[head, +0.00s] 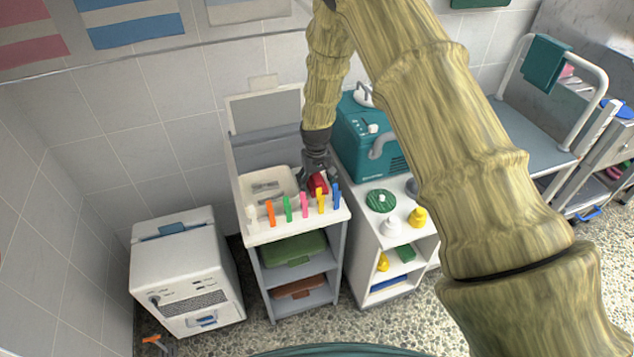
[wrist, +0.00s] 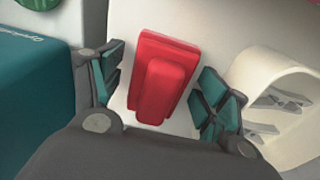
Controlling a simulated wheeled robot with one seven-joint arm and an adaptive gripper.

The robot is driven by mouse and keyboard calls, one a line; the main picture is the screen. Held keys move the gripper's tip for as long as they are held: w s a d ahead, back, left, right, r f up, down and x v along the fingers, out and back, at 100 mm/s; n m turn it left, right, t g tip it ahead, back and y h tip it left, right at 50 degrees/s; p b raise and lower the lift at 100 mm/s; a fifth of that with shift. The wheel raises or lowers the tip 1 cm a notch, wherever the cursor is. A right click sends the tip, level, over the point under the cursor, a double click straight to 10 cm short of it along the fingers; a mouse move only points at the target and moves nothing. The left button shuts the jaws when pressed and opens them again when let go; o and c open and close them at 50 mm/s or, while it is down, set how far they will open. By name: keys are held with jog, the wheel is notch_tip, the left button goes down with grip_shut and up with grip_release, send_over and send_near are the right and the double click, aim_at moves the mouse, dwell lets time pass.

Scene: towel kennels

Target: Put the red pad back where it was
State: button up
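The red pad (wrist: 160,80) lies on a white surface in the wrist view, a flat red block with a raised grip along its middle. In the head view the red pad (head: 317,184) shows on the white cart top (head: 262,234), behind the row of coloured pegs. My gripper (wrist: 162,92) is open, with one teal-padded finger on each side of the pad. A gap shows between the pad and each finger. In the head view my gripper (head: 314,178) is over the right part of the cart top and partly hides the pad.
Several coloured pegs, including an orange one (head: 270,213), stand along the cart's front edge. A pale tray (head: 268,184) is left of the pad. A teal machine (head: 362,140) stands close at right.

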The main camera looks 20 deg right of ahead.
aim_at(316, 179)
jog(key=r, duration=0.4)
jog(key=r+b, duration=0.1)
jog(key=r, duration=0.3)
jog(key=r+b, duration=0.1)
jog(key=r, duration=0.3)
jog(key=shift+s+a+r, duration=0.1)
jog(key=shift+s+a, duration=0.05)
jog(key=shift+s, duration=0.25)
